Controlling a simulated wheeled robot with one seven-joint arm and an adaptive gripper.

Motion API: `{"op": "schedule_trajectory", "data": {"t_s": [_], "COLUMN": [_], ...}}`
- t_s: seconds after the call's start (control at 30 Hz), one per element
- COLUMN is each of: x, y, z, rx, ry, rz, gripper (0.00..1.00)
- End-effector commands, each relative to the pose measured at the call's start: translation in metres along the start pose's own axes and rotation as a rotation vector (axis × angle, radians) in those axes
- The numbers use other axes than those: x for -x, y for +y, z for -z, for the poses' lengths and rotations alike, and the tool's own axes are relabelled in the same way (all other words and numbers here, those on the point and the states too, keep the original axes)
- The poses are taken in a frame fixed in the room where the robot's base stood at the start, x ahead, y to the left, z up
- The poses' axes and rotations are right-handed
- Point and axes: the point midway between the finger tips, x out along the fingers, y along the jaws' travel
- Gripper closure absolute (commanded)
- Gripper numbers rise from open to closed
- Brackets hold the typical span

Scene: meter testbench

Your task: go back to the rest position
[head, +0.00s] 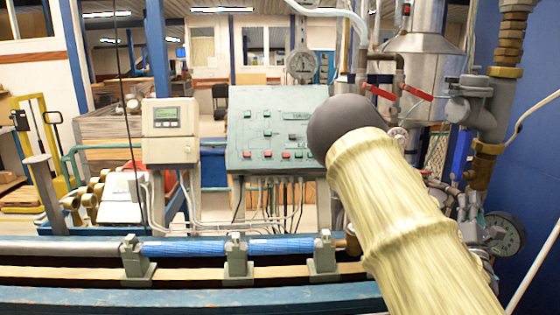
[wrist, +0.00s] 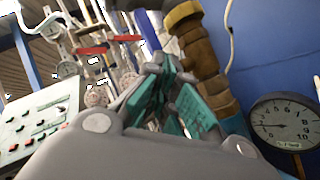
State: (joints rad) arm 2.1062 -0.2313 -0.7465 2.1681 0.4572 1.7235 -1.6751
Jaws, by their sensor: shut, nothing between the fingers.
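My gripper (wrist: 172,88) shows in the wrist view, with a grey body and teal finger pads. Its fingers are shut with nothing held between them. They point up toward the brown and brass pipe fittings, and I see no clear contact with them. In the head view my arm, in a pale yellow cover with a dark rounded end, fills the right of the centre.
A sloped control panel (head: 275,125) with red and green buttons stands in the middle, beside a white meter box (head: 170,130). Pipes with red-handled valves (head: 395,93) and a round gauge (head: 505,233) crowd the right. A blue pipe (head: 190,247) on clamps crosses the front.

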Motion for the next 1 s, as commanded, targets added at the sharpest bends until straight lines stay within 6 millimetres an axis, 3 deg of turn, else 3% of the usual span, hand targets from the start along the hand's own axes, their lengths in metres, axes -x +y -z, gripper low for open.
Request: {"op": "schedule_trajectory", "data": {"t_s": [0.23, 0.37, 0.5, 0.7, 0.87, 1.0], "x": [0.046, 0.091, 0.149, 0.241, 0.324, 0.400], "y": [-0.051, -0.088, -0.122, -0.157, -0.172, -0.174], "z": [0.047, 0.085, 0.125, 0.175, 0.208, 0.231], "rx": [-0.193, -0.350, -0.522, -0.739, -0.891, -1.005], "ry": [0.092, 0.148, 0.188, 0.203, 0.176, 0.124], "rz": [0.188, 0.353, 0.552, 0.847, 1.098, 1.330], "gripper": [1.00, 1.00, 1.00, 1.00, 1.00, 1.00]}}
